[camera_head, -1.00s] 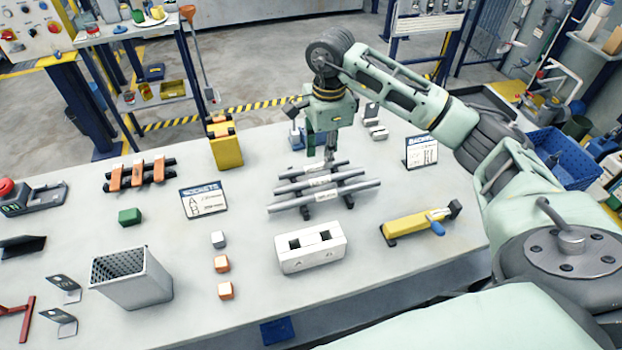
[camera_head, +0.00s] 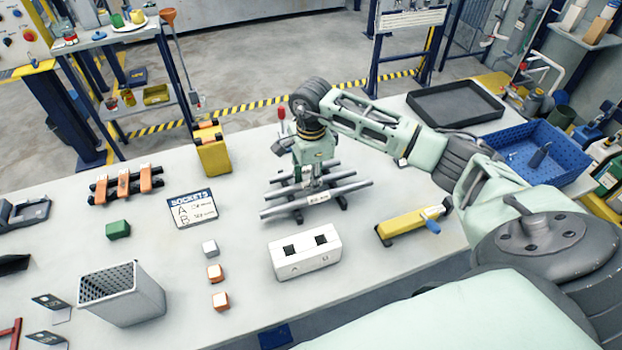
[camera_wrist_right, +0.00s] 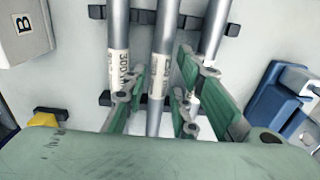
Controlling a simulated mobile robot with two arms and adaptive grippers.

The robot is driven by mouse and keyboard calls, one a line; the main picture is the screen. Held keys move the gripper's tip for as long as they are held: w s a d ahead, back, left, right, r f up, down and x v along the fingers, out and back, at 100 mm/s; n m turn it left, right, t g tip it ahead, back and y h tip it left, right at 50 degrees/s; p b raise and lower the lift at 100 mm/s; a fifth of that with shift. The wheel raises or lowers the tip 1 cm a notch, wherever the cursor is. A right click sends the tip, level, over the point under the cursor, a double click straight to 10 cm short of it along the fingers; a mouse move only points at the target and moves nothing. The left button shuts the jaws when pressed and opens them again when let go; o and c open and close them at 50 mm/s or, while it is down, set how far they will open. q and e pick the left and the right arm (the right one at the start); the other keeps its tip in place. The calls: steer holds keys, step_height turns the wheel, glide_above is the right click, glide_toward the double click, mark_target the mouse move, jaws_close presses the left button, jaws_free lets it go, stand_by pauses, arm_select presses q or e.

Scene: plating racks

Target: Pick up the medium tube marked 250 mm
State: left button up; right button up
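Three grey metal tubes lie side by side on a dark rack. The nearest tube (camera_head: 348,189) has a label that seems to read 300 mm in the wrist view (camera_wrist_right: 118,30). The middle tube (camera_wrist_right: 162,35) has a white label too small to read surely; it is probably the 250 mm one. The third tube (camera_wrist_right: 213,30) is partly hidden by a finger. My right gripper (camera_head: 314,184) is low over the rack. In the right wrist view its green fingers (camera_wrist_right: 157,98) stand open on either side of the middle tube, with gaps visible. My left gripper is out of view.
A white socket block (camera_head: 305,262) stands in front of the rack. A yellow tool (camera_head: 410,222) lies to the right, a sockets sign (camera_head: 192,209) to the left. A blue crate (camera_head: 535,150) and black tray (camera_head: 455,92) sit at the back right.

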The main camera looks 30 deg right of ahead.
steer(key=shift+f, duration=0.15)
jaws_close()
stand_by(0.4)
